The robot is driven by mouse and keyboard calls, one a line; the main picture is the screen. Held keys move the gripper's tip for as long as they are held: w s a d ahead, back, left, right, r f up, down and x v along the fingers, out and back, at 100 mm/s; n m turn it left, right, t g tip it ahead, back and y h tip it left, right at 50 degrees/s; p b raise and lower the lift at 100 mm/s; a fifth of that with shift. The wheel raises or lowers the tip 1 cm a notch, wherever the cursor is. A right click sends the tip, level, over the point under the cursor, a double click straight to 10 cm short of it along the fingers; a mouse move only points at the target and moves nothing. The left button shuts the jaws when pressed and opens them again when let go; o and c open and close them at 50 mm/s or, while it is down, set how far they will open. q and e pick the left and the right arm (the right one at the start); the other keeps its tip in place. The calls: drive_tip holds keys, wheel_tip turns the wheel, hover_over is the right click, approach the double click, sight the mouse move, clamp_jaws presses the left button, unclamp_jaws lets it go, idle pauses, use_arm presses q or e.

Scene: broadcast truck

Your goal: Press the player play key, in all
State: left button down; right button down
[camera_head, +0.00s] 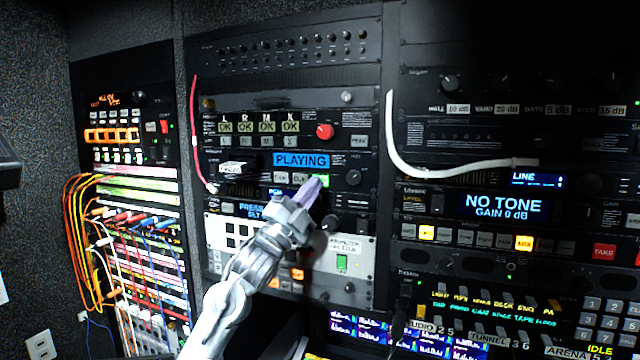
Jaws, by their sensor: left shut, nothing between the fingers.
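The player unit in the middle rack has a blue display (301,160) reading "PLAYING". Below it is a row of small keys, with pale keys (280,178) at the left and a green-lit key (322,180) at the right end. My left gripper (314,187) is shut and empty, with its purple-grey fingertips at the lower edge of the green key. The fingertips partly cover that key, and I cannot tell whether they touch it. My right gripper is not in view.
A red cable (193,130) hangs left of the player, and a white cable (400,160) loops at its right. A red knob (325,131) sits above. Below, a pale panel (345,262) carries a green switch. Patch cables (85,230) bulge from the left rack.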

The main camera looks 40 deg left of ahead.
use_arm(q)
drive_tip(key=shift+s, duration=0.1)
drive_tip(key=s+b, duration=0.1)
drive_tip(key=s, duration=0.1)
drive_tip(key=s+d+b, duration=0.1)
drive_tip(key=s, duration=0.1)
drive_tip(key=shift+s+d+b, duration=0.1)
drive_tip(key=shift+s+b, duration=0.2)
drive_tip(key=shift+s, duration=0.05)
drive_tip(key=shift+r, duration=0.1)
idle(0.8)
